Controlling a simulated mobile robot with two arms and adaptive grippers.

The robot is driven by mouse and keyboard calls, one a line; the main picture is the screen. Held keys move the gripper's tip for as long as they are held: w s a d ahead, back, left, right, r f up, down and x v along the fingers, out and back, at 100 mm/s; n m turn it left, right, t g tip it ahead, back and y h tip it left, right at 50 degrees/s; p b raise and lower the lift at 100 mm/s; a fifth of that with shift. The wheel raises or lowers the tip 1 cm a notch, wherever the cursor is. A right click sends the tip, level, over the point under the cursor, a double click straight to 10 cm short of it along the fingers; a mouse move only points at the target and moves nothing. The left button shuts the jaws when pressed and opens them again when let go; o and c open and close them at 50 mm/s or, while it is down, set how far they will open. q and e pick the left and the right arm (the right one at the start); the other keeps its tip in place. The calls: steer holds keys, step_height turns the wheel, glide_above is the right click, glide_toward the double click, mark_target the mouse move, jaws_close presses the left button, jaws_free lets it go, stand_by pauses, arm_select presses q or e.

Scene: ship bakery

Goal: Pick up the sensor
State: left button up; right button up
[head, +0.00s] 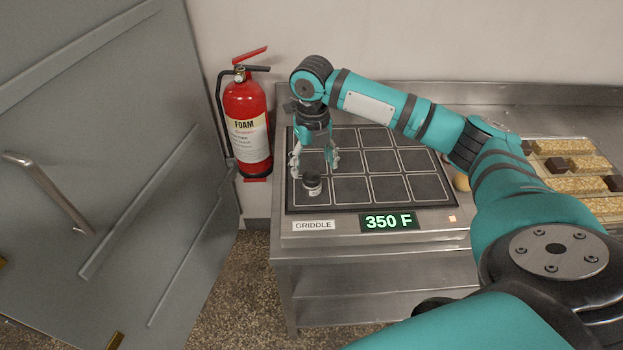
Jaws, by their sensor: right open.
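A small dark round object with a pale band, which looks like the sensor (312,184), stands at the front left of the black griddle plate (420,188). My right gripper (315,167) points down just behind and above it, with its fingers spread apart to either side. The gap between the fingers looks empty, and I cannot tell whether a finger touches the sensor. My left gripper is not in view.
The griddle front reads "350 F" on a display (388,222). A red foam extinguisher (247,130) hangs on the wall to the left. A grey door (100,130) stands far left. Baked bars on a tray (545,143) and a round bun (461,182) are right.

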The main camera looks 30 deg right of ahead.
mark_target(312, 175)
step_height(312, 175, down, 3)
steer(key=shift+r, duration=0.2)
steer(key=shift+f+p, duration=0.25)
steer(key=shift+p, duration=0.1)
steer(key=f, duration=0.1)
steer(key=f+p, duration=0.1)
steer(key=f, duration=0.1)
steer(key=shift+w+f+p, duration=0.25)
steer(key=shift+f+p, duration=0.05)
steer(key=shift+f, duration=0.6)
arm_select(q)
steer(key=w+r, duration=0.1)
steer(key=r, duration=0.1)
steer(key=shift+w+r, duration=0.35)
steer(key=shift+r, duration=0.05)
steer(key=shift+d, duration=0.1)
arm_select(e)
steer(key=c, duration=1.4)
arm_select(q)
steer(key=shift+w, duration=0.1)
arm_select(e)
steer(key=shift+r, duration=0.1)
